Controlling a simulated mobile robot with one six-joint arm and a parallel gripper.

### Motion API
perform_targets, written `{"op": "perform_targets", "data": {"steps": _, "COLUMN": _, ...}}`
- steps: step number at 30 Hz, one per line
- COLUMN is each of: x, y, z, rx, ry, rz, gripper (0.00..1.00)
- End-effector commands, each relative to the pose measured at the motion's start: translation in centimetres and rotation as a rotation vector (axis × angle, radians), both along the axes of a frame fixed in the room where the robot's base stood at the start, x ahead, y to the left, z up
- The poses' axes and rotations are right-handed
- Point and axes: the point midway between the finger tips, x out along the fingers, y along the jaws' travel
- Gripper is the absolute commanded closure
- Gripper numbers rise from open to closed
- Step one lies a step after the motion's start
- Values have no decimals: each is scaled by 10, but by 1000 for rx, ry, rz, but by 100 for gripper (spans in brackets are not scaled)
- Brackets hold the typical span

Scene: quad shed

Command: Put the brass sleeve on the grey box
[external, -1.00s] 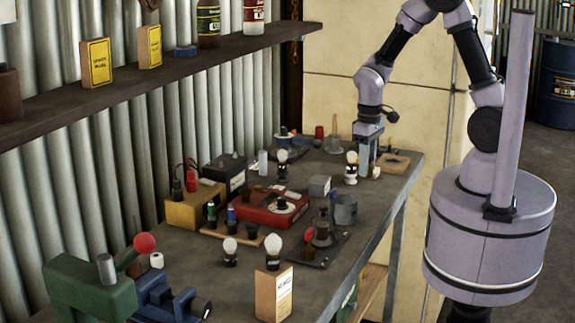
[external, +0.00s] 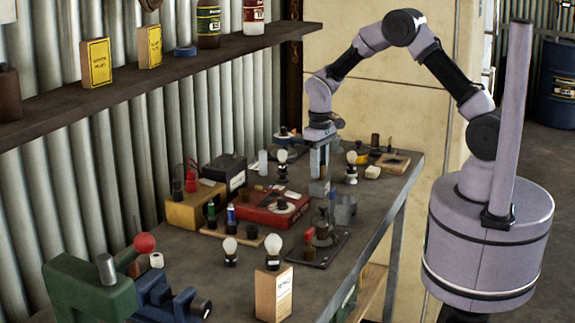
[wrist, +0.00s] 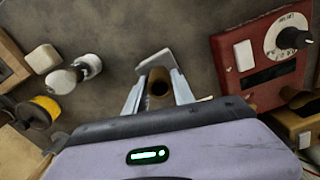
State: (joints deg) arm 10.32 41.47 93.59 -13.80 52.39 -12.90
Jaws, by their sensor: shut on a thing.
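The brass sleeve (wrist: 159,84) is a short brownish open tube. It shows in the wrist view between the two fingers of my gripper (wrist: 158,88), which is shut on it. In the external view my gripper (external: 319,172) points down over the middle of the bench, and its fingers hide the sleeve. The grey box (external: 319,188) is a small block directly below the fingertips there. A grey face, likely the box (wrist: 155,61), shows just past the sleeve in the wrist view. I cannot tell whether the sleeve touches the box.
The red meter box (external: 270,208) stands left of the grey box; it also shows in the wrist view (wrist: 231,72). A white bulb (external: 351,158) and a white block (external: 372,172) stand to the right. A dark plate (external: 318,250) with parts lies in front.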

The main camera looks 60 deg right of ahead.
Motion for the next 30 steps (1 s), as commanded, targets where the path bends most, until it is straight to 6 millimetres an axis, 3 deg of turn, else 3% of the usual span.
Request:
{"op": "perform_targets", "data": {"steps": 7, "x": 0, "y": 0, "z": -3, "rx": 0, "ry": 0, "rz": 0, "gripper": 100}}
{"op": "perform_targets", "data": {"steps": 8, "x": 0, "y": 0, "z": -2, "rx": 0, "ry": 0, "rz": 0, "gripper": 64}}
{"op": "perform_targets", "data": {"steps": 10, "x": 0, "y": 0, "z": -2, "rx": 0, "ry": 0, "rz": 0, "gripper": 50}}
{"op": "perform_targets", "data": {"steps": 11, "x": 0, "y": 0, "z": -2, "rx": 0, "ry": 0, "rz": 0, "gripper": 48}}
{"op": "perform_targets", "data": {"steps": 20, "x": 0, "y": 0, "z": 1, "rx": 0, "ry": 0, "rz": 0, "gripper": 48}}
{"op": "perform_targets", "data": {"steps": 23, "x": 0, "y": 0, "z": 18, "rx": -2, "ry": -3, "rz": 1, "gripper": 48}}
{"op": "perform_targets", "data": {"steps": 30, "x": 1, "y": 0, "z": 87, "rx": -2, "ry": -4, "rz": 0, "gripper": 48}}
